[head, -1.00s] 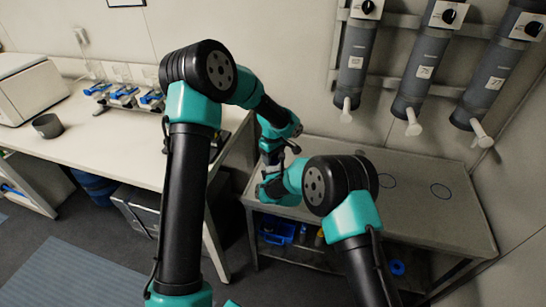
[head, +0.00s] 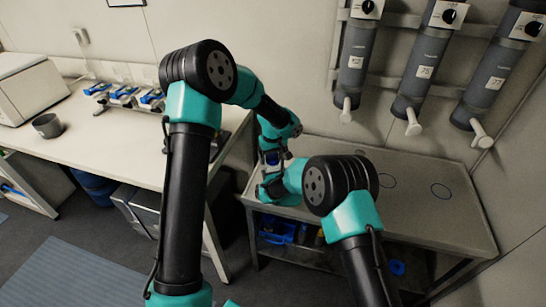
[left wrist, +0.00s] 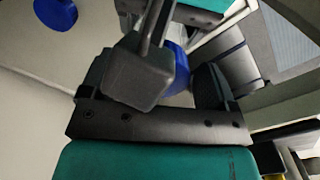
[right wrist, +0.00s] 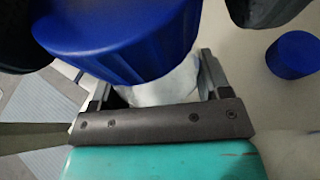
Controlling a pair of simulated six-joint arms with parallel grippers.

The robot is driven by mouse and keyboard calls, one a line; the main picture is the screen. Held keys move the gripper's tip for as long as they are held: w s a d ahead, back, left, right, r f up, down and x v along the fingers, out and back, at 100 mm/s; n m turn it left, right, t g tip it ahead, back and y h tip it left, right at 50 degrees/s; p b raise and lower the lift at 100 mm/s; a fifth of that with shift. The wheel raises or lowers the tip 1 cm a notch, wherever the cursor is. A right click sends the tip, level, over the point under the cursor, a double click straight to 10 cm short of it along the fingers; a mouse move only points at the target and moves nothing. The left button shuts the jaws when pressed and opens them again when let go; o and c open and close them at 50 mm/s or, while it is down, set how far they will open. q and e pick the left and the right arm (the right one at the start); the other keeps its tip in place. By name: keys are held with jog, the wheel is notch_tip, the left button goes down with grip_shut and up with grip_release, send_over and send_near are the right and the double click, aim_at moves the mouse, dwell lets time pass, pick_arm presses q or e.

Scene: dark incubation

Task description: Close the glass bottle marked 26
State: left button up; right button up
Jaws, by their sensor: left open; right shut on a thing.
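A large blue screw cap (right wrist: 120,35) sits on top of a pale bottle (right wrist: 165,85) in the right wrist view. My right gripper (right wrist: 155,80) is shut on the bottle below the cap. Dark fingers of my left gripper (left wrist: 150,80) show on both sides of the cap there, apart and open. In the left wrist view the blue cap (left wrist: 178,70) is partly hidden behind a dark finger block. In the head view a bit of blue (head: 272,157) shows between my grippers. No number on the bottle is readable; whether the cap is seated cannot be told.
Another blue cap (right wrist: 292,55) lies on the pale table surface (head: 400,220). Grey dispensers with labels, one (head: 425,65), hang on the wall above it. Blue items (head: 280,232) lie on the shelf below. The table's right part is clear.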

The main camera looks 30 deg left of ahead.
pick_arm(q)
jog(key=shift+r, duration=2.25)
jog(key=o, duration=0.4)
jog(key=shift+c, duration=0.2)
notch_tip(320, 180, up, 12)
